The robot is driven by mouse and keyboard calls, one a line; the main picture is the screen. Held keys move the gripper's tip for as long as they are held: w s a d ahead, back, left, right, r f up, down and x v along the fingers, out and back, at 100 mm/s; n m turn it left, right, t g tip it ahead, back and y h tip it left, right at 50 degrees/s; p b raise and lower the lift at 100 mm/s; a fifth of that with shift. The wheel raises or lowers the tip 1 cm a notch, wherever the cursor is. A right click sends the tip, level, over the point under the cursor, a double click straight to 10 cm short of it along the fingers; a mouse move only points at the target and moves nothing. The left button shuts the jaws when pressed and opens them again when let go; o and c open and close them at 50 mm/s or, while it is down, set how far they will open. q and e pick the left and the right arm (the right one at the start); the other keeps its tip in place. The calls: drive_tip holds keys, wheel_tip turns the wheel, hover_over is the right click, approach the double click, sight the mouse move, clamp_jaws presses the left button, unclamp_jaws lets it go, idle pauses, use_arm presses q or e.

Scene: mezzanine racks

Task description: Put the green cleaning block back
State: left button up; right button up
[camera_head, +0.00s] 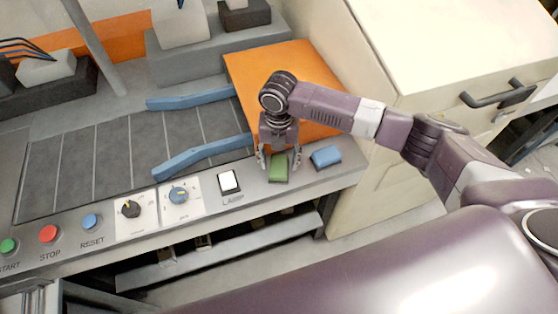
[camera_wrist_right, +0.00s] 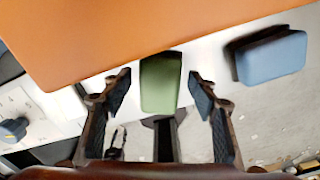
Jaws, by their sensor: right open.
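The green cleaning block (camera_head: 278,170) lies on the grey front ledge of the machine, just in front of the orange plate. My right gripper (camera_head: 279,165) is over it, with one finger on each side. In the right wrist view the green block (camera_wrist_right: 160,83) shows between the two open fingers (camera_wrist_right: 160,88), with a gap on both sides. The gripper is open and not closed on the block. My left gripper is in neither view.
A blue block (camera_head: 326,156) lies right of the green one. It also shows in the right wrist view (camera_wrist_right: 271,57). The orange plate (camera_head: 300,65) is behind. A white switch (camera_head: 228,181), dials and buttons sit to the left. The ledge ends in front, above a lower shelf.

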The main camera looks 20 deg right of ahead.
sight(279, 162)
wheel_tip(279, 162, up, 12)
drive_tip(key=b, duration=0.3)
drive_tip(key=shift+f, duration=0.15)
